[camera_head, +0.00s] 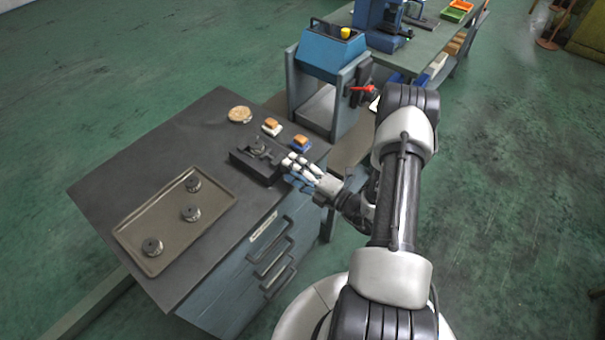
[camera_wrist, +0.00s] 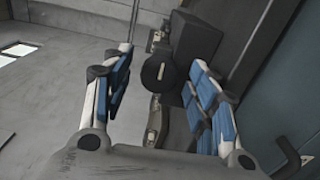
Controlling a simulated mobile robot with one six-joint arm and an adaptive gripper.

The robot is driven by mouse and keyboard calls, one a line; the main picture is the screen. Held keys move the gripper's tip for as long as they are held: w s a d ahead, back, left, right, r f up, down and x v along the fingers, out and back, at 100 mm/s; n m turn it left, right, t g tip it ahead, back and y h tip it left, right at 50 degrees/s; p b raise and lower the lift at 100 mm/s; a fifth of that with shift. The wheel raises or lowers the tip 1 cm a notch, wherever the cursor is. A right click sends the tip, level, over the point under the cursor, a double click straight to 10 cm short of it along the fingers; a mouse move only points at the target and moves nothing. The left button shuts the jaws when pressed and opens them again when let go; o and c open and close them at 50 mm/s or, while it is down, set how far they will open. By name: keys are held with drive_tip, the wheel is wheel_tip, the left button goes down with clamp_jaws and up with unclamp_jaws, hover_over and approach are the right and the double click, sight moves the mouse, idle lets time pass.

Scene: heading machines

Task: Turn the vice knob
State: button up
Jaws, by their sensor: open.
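The dark vice (camera_head: 250,165) sits on the grey workbench top (camera_head: 165,125) near its front right edge, and its dark body also shows in the wrist view (camera_wrist: 194,45). In the wrist view a round black knob (camera_wrist: 158,72) with a pale bar on its face lies between my fingers. My gripper (camera_head: 296,166) is beside the vice's right end in the head view, with blue-padded fingers. It is open, with a finger on each side of the knob in the wrist view (camera_wrist: 161,66). I cannot tell whether either finger touches it. The fingers hide the knob in the head view.
A tray (camera_head: 150,220) with several round dark parts lies on the left of the bench. A tan round piece (camera_head: 240,114) and two small brushes or blocks (camera_head: 271,127) lie behind the vice. A blue machine (camera_head: 328,52) stands beyond the bench.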

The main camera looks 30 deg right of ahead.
drive_tip(key=v, duration=1.2)
drive_tip(key=shift+w+a, duration=0.1)
